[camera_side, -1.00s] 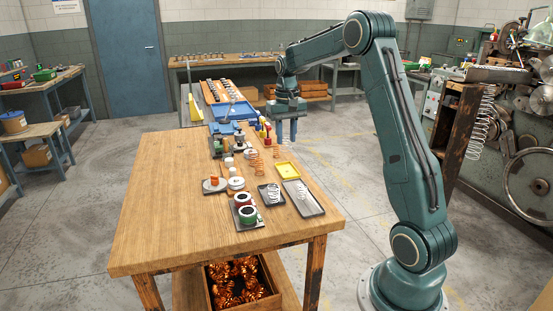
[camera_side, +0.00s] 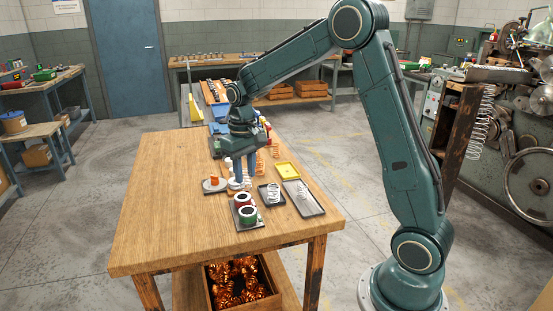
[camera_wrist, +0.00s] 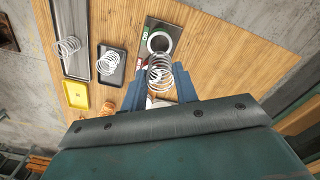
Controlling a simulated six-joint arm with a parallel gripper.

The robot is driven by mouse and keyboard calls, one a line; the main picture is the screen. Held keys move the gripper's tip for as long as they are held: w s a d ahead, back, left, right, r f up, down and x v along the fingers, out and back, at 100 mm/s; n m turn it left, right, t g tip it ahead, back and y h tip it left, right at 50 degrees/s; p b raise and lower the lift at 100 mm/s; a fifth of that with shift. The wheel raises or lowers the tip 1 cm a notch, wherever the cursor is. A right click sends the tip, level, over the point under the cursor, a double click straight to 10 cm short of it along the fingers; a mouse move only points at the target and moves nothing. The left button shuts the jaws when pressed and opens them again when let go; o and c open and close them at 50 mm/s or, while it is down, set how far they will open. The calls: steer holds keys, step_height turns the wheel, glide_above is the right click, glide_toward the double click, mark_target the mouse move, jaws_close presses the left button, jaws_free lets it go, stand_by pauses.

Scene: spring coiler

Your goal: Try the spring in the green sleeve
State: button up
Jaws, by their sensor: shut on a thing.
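My gripper (camera_side: 240,178) points down over the table and its blue fingers are shut on a pale metal spring (camera_wrist: 160,72). The spring shows between the fingertips in the wrist view, its coil reaching toward the sleeves. The green sleeve (camera_side: 248,215) stands on a dark plate near the table's front, with a pale ring-shaped top; it also shows in the wrist view (camera_wrist: 168,41), just beyond the spring. A red sleeve (camera_side: 242,199) stands behind it on the same plate. The gripper is behind both sleeves, and the spring looks apart from the green one.
A dark tray (camera_side: 263,200) and a long grey tray (camera_side: 314,209) hold pale springs right of the sleeves. A yellow tray (camera_side: 287,170) lies behind them. An orange piece (camera_side: 214,181) stands on a plate to the left. The table's front and left are clear.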

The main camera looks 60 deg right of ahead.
mark_target(246, 182)
steer(key=shift+f, duration=0.8)
steer(key=shift+f, duration=0.1)
steer(key=shift+f, duration=2.6)
steer(key=shift+f, duration=1.05)
stand_by(0.8)
steer(key=shift+r, duration=0.25)
stand_by(0.9)
steer(key=shift+r, duration=2.3)
